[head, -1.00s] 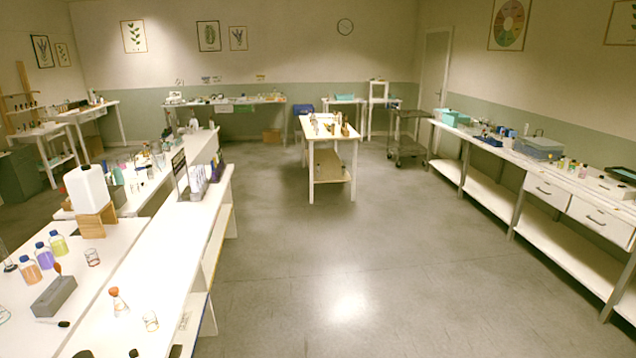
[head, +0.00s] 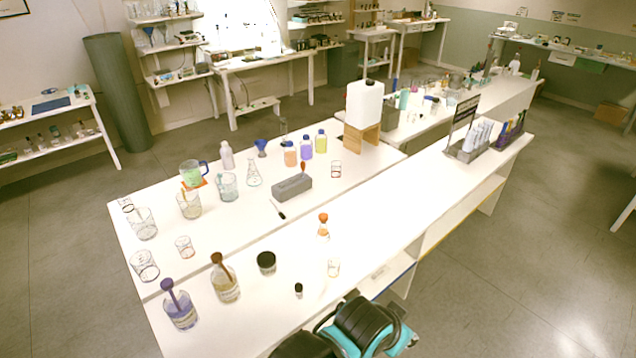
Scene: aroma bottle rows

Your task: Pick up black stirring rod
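A thin, dark rod-like piece with a black end (head: 278,209) lies on the white bench, just in front of a grey block (head: 292,187). It is small, and I cannot tell for sure that it is the black stirring rod. A purple stick (head: 168,288) stands tilted in a purple-filled beaker (head: 181,312), and a brown one (head: 219,263) in a yellowish beaker (head: 226,286). Black and teal parts of my own body show at the bottom edge. I cannot make out fingertips of either gripper there.
Near the front edge are two black-capped pieces (head: 266,262) (head: 298,289), an orange-topped flask (head: 323,226) and a small glass (head: 333,267). Several beakers and bottles fill the left rear. A white canister (head: 363,104) sits on a wooden stand. The front strip right of centre is clear.

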